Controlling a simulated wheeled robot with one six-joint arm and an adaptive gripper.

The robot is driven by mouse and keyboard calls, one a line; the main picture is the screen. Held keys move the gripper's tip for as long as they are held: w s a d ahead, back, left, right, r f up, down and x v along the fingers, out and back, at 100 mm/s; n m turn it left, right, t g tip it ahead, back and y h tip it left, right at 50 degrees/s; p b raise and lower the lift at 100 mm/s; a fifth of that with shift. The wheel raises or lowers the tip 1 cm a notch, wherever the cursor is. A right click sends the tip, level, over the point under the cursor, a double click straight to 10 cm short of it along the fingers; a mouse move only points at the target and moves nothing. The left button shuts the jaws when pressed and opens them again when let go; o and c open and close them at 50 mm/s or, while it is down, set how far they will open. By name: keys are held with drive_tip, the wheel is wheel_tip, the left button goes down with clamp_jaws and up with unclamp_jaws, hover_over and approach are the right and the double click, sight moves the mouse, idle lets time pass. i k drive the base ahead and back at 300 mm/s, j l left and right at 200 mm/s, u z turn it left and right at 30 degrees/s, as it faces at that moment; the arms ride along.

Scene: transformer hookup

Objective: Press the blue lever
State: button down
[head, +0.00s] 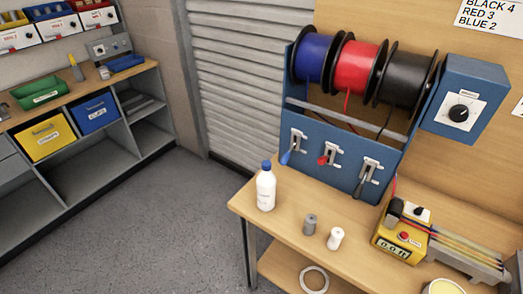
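The blue lever (287,157) is the leftmost of three levers on the front of a blue spool rack (343,176). Its handle points down and to the left. A red lever (323,159) is in the middle and a black lever (361,188) is on the right. Above them hang a blue spool (313,57), a red spool (358,66) and a black spool (403,78). A red wire hangs from the red spool. My gripper is not in the head view.
A white bottle (266,188) with a blue cap stands in front of the rack on the wooden table (280,225). A grey cylinder (310,224) and a white cylinder (335,238) stand nearby. A yellow meter device (398,242) is at right. The floor (180,225) left of the table is clear.

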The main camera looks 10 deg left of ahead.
sight(285, 158)
drive_tip(key=i+j, duration=0.25)
drive_tip(key=j, duration=0.3)
drive_tip(key=i+j+u, duration=0.1)
drive_tip(key=i+j, duration=0.2)
drive_tip(key=j, duration=0.25)
drive_tip(key=i+j, duration=0.3)
drive_tip(key=j, duration=0.25)
drive_tip(key=i+j+u, duration=0.15)
drive_tip(key=i+j, duration=0.15)
drive_tip(key=j, duration=0.25)
drive_tip(key=i+j, duration=0.3)
drive_tip(key=j, duration=0.2)
drive_tip(key=i+j+u, duration=0.1)
drive_tip(key=i+j, duration=0.2)
drive_tip(key=j, duration=0.2)
drive_tip(key=k+l, duration=0.1)
drive_tip(key=l, duration=0.2)
drive_tip(key=k+l, duration=0.1)
drive_tip(key=l, duration=0.25)
